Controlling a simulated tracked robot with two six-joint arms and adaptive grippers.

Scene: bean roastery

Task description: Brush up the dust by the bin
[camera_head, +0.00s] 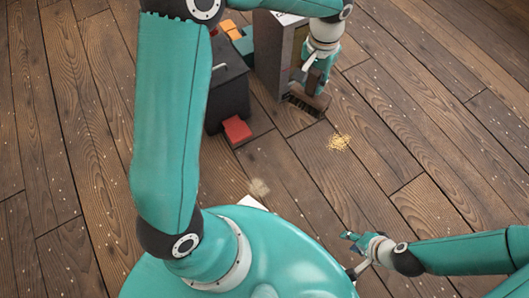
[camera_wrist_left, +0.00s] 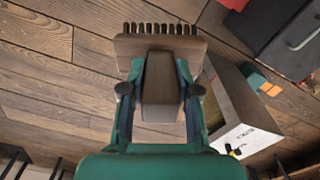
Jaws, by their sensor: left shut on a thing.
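My left gripper (camera_head: 318,78) is shut on a brown brush (camera_head: 307,100). In the left wrist view the gripper (camera_wrist_left: 157,95) clasps the brush's handle block (camera_wrist_left: 160,85), with the wide head and dark bristles (camera_wrist_left: 160,29) beyond the fingers. In the head view the brush is low, beside a tall grey box; floor contact is unclear. A yellowish patch of dust (camera_head: 340,143) lies on the floorboards below and right of the brush, apart from it. The dark bin (camera_head: 228,95) with a red pedal (camera_head: 237,130) stands left. My right gripper (camera_head: 351,254) appears open and empty at lower right.
The grey box (camera_head: 270,55) stands between bin and brush. Orange (camera_head: 231,29) and green (camera_head: 244,45) blocks are behind the bin. A small blurred beige thing (camera_head: 260,187) and a white piece (camera_head: 251,202) lie near my base. The floor at right is largely clear.

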